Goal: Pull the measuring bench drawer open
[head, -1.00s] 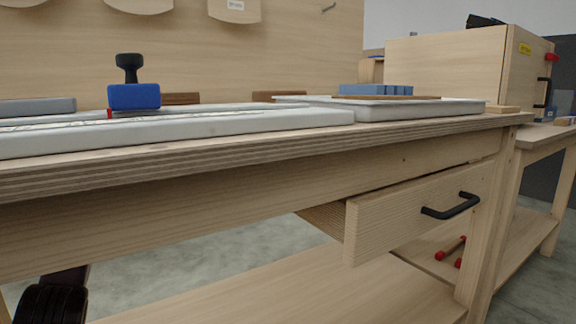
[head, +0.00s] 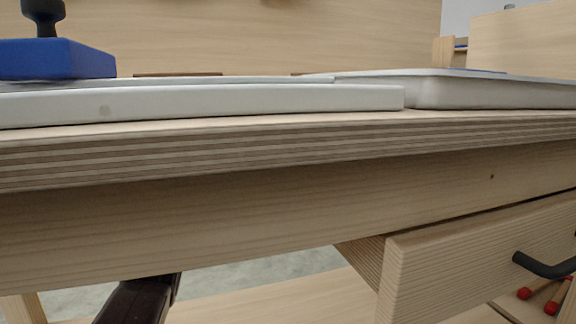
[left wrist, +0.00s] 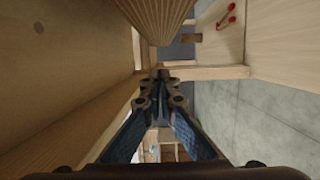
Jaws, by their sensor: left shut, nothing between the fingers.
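The measuring bench drawer (head: 470,250) is pale wood and stands partly open, its front out past the bench apron (head: 300,205). Its black bar handle (head: 545,266) is at the right edge of the head view, with nothing gripping it. In the left wrist view my left gripper (left wrist: 160,76) is shut and empty, its dark fingers together under the bench wood. A ribbed wooden end (left wrist: 155,20), seemingly the drawer's, is just beyond the fingertips; I cannot tell whether they touch. In the head view the gripper is hidden, and the right gripper is not in view.
The bench top carries a white tray (head: 200,102), another pale tray (head: 470,92) and a blue block with a black knob (head: 55,60). Red-tipped rods (head: 540,291) lie on the lower shelf. Grey floor (left wrist: 260,120) is open beside the bench.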

